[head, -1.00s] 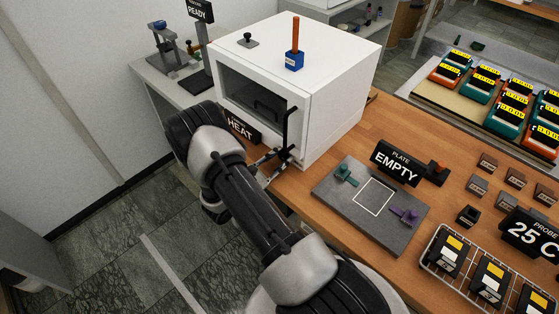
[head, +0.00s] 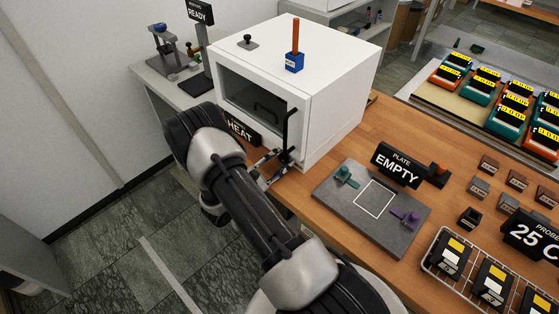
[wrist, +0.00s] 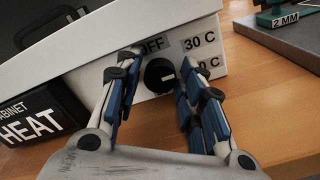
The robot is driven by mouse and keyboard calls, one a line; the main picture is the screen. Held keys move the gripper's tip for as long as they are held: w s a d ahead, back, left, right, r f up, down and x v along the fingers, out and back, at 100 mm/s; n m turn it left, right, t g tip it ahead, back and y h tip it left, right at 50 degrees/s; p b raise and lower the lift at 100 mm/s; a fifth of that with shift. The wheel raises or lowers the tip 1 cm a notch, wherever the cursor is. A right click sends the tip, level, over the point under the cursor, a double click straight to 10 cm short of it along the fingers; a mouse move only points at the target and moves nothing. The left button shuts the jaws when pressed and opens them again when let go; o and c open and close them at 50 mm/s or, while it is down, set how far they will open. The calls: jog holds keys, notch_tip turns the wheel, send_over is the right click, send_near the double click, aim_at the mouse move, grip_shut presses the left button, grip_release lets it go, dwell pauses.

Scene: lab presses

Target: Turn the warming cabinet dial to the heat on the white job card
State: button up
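The white warming cabinet (head: 335,92) stands on the wooden bench. Its black dial (wrist: 159,75) shows on the front panel in the wrist view, with a short white mark on its right side. An OFF label (wrist: 152,46) is above the dial, a 30 C label (wrist: 199,41) is to the upper right, and a third label ending in C (wrist: 208,64) is partly hidden by a finger. My gripper (wrist: 156,97) is open, one finger on each side of the dial; contact cannot be told. It also shows at the cabinet's lower front in the head view (head: 277,164). I see no white job card.
A CABINET HEAT sign (wrist: 34,119) is left of my gripper. The black door handle (head: 289,128) rises just above it. A grey plate fixture (head: 340,203) and a PLATE EMPTY sign (head: 397,164) stand to the right. A wire rack (head: 425,262) holds black boxes.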

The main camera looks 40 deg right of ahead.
jog(key=shift+o, duration=1)
jog(key=shift+f, duration=0.1)
jog(key=shift+s, duration=0.1)
